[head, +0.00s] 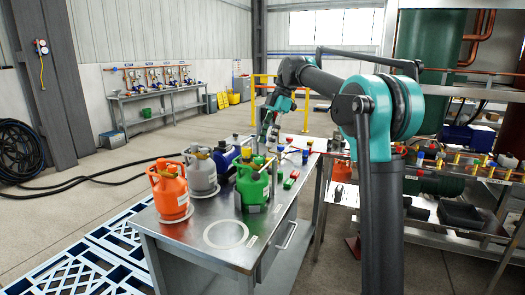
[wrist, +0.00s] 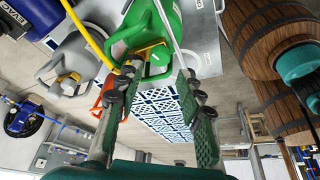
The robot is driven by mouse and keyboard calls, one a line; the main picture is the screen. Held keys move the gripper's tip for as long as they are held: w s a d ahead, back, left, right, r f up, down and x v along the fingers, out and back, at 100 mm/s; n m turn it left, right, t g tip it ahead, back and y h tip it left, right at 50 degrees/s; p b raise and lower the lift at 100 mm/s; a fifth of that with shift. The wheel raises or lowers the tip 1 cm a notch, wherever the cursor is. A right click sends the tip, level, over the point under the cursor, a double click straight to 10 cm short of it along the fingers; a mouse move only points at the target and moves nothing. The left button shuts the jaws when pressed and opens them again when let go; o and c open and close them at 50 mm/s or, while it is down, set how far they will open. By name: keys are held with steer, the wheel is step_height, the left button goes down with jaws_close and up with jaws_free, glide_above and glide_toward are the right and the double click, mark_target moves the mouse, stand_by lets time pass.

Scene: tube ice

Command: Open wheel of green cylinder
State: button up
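The green cylinder (head: 252,188) stands upright on the metal table, nearest the table's right side among the cylinders. My gripper (head: 266,140) is above and behind the cylinder in the head view. In the wrist view my gripper (wrist: 160,82) has its fingers spread apart, on either side of the wheel's line of sight. Contact with the wheel cannot be told.
An orange cylinder (head: 169,190), a grey cylinder (head: 201,172) and a blue cylinder (head: 226,157) stand close by on the left. Small coloured fittings lie behind on the table (head: 200,240). Its front part is clear, with a white ring marking.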

steer(key=v, duration=0.5)
steer(key=shift+w+d+r, duration=0.1)
steer(key=shift+d+r, duration=0.05)
steer(key=shift+r, duration=0.15)
steer(key=shift+f, duration=0.1)
stand_by(1.4)
